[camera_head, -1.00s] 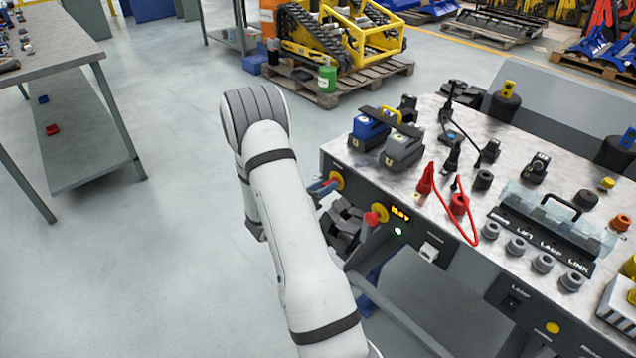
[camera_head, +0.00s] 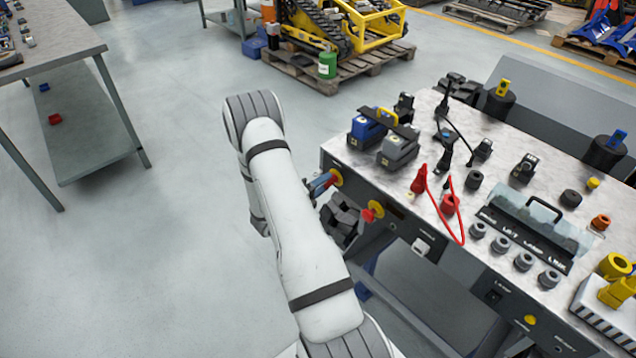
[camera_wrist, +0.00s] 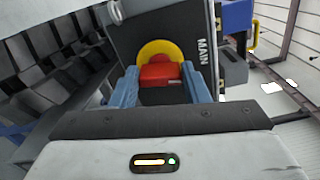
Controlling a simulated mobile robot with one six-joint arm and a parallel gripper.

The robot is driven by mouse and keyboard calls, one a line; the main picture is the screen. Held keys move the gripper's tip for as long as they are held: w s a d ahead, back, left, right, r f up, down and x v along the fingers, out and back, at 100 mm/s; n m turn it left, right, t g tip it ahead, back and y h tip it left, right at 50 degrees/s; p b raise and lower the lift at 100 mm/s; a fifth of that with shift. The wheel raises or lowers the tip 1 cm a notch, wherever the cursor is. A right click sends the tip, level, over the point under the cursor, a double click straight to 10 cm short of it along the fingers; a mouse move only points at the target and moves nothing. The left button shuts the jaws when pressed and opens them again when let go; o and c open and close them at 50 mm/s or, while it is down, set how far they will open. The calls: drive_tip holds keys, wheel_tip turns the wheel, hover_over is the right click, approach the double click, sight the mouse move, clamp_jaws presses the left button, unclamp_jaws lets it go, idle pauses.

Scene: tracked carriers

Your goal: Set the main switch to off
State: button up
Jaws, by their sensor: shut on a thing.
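The main switch (camera_wrist: 160,74) has a red handle on a yellow round base, on a dark panel with partly visible lettering that seems to read MAIN. In the wrist view the red handle lies between the two blue fingers of my gripper (camera_wrist: 161,88), which are shut on it. In the head view the switch's yellow base (camera_head: 337,176) shows at the left end of the bench front, with my gripper (camera_head: 323,186) against it. My arm and gripper partly hide the handle there, so its exact angle is hard to tell.
A second red knob on a yellow base (camera_head: 372,211) sits close to the right on the same front. A small dark display beside it is unlit. Blue and grey battery packs (camera_head: 398,150) and a red cable (camera_head: 462,225) are on the benchtop (camera_head: 436,190). Open floor is at left.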

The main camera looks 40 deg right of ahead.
drive_tip(key=shift+s+n+p, duration=0.15)
drive_tip(key=shift+n+p, duration=0.3)
drive_tip(key=shift+n, duration=0.45)
drive_tip(key=o, duration=1)
drive_tip(key=shift+s+a+f, duration=0.1)
drive_tip(key=shift+s+a, duration=0.05)
drive_tip(key=shift+a, duration=1.8)
drive_tip(key=shift+s+a, duration=0.1)
drive_tip(key=shift+a, duration=1.8)
